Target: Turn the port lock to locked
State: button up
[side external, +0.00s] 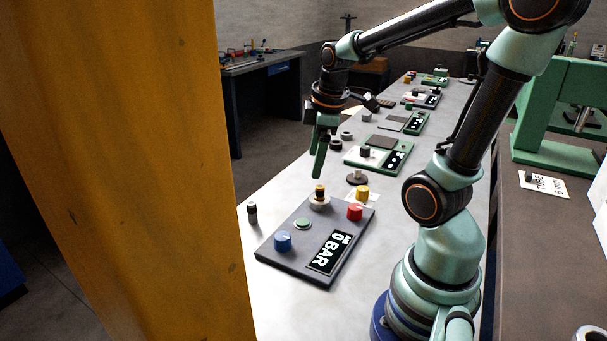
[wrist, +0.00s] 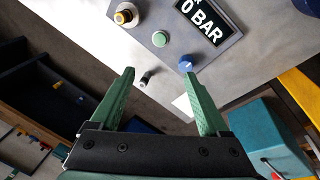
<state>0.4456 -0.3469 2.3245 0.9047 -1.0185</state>
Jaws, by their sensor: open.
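A dark panel (side external: 282,259) with a "0 BAR" display (side external: 328,252) lies on the bench. It carries a blue knob (side external: 282,241), a green button (side external: 303,224), a red knob (side external: 355,211) and a dark-and-brass knob on a pale round base (side external: 319,198). No port lock label is readable, so I cannot tell which control it is. My gripper (side external: 318,166) is open, empty and apart from the panel, above its far side in the side view. In the wrist view, the brass-topped knob (wrist: 126,14), green button (wrist: 160,38) and blue knob (wrist: 186,63) lie beyond my open fingers (wrist: 159,74).
A small dark peg (side external: 252,214) stands left of the panel. A yellow knob (side external: 362,193) and a dark round piece (side external: 357,178) are behind it. More panels (side external: 382,153) line the bench. A yellow post (side external: 120,170) blocks the side view's left.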

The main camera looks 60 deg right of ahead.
aim_at(356, 207)
jog(key=s+d+f+n+g, duration=0.1)
jog(key=s+d+f+n, duration=0.2)
jog(key=d, duration=0.3)
jog(key=s+d+f+n+g, duration=0.1)
jog(key=s+d+f+n, duration=0.2)
jog(key=d, duration=0.3)
jog(key=shift+y, duration=0.4)
notch_tip(356, 207, down, 12)
jog(key=shift+w+d+r, duration=0.1)
jog(key=shift+w, duration=0.05)
grip_shut()
